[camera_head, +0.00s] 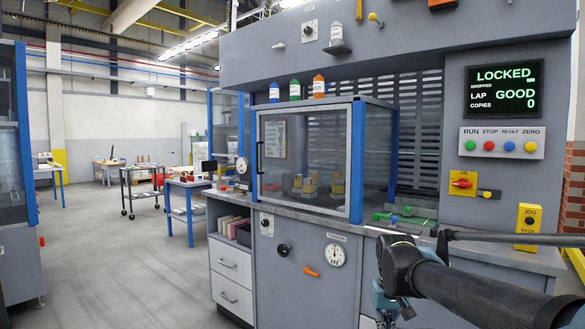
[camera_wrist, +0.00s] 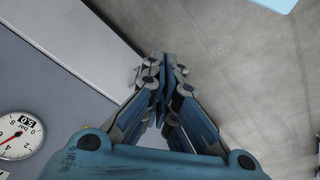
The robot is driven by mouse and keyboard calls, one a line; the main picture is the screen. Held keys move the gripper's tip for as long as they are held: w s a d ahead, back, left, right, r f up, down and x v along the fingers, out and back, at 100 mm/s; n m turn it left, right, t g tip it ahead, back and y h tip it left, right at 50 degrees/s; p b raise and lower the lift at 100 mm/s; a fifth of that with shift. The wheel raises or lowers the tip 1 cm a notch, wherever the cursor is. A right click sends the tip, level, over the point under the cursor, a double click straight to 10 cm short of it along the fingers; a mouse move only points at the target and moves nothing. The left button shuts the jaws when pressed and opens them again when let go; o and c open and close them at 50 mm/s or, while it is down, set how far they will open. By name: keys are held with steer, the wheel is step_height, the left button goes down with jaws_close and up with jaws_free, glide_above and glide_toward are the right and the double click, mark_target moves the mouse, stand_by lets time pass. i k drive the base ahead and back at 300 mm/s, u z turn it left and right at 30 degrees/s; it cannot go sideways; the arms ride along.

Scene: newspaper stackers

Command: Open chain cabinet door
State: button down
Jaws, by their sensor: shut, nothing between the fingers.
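A glazed cabinet (camera_head: 356,160) with blue posts stands on the grey machine's counter. Its clear front door (camera_head: 300,196) has a pale frame and a black upright handle (camera_head: 260,157) at its left edge. The door looks shut. Yellow parts show dimly behind the glass. I cannot read any label naming it as the chain cabinet. My gripper (camera_wrist: 161,72) is shut and empty in the wrist view, beside a grey panel edge with floor beyond. In the head view it is mostly hidden by my arm, low at the right of the door and apart from it.
A gauge (camera_head: 336,255), a black knob (camera_head: 283,250) and an orange lever (camera_head: 311,271) sit on the panel below the counter. Drawers (camera_head: 231,277) are at its left. A screen (camera_head: 503,90) reads LOCKED. The floor at left is clear; carts stand farther back.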

mark_target(349, 106)
steer(key=z, duration=0.15)
steer(key=k, duration=0.3)
steer(key=u, duration=1)
steer(key=i, duration=1.1)
steer(key=u, duration=0.3)
